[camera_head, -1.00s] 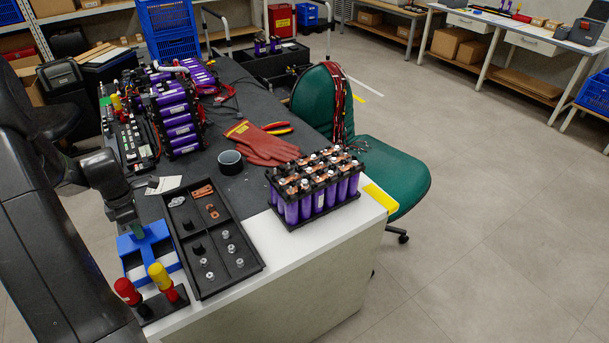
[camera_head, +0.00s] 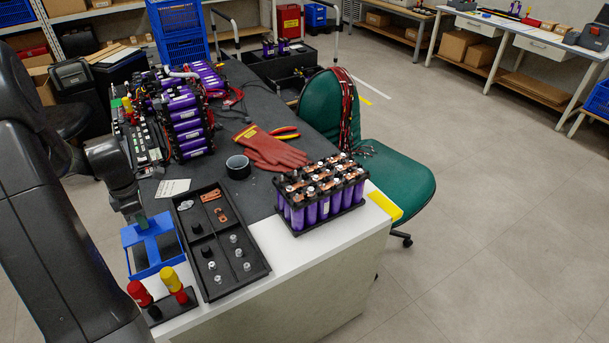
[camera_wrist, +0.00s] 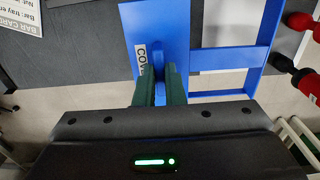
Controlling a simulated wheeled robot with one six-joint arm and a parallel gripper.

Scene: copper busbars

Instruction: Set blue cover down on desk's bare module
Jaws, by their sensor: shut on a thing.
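The blue cover (camera_head: 140,236), a flat frame with open windows, is at the left end of the desk in the head view. In the wrist view the cover (camera_wrist: 178,22) shows a partly hidden label and a raised grip. My gripper (camera_head: 142,221) is shut on that grip; its green fingers (camera_wrist: 160,86) pinch it from both sides. The cover seems slightly above the desk; the gap is not clear. The bare module (camera_head: 322,205), purple cells with copper bars on top, stands uncovered at the desk's near right corner.
A black tray (camera_head: 262,268) with bolts and copper bars lies between cover and module. Red and yellow-handled tools (camera_head: 170,279) stand close in front of the cover. Red gloves (camera_head: 272,150), black tape (camera_head: 238,167) and another purple pack (camera_head: 186,127) lie behind. A green chair (camera_head: 395,185) stands beside the desk.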

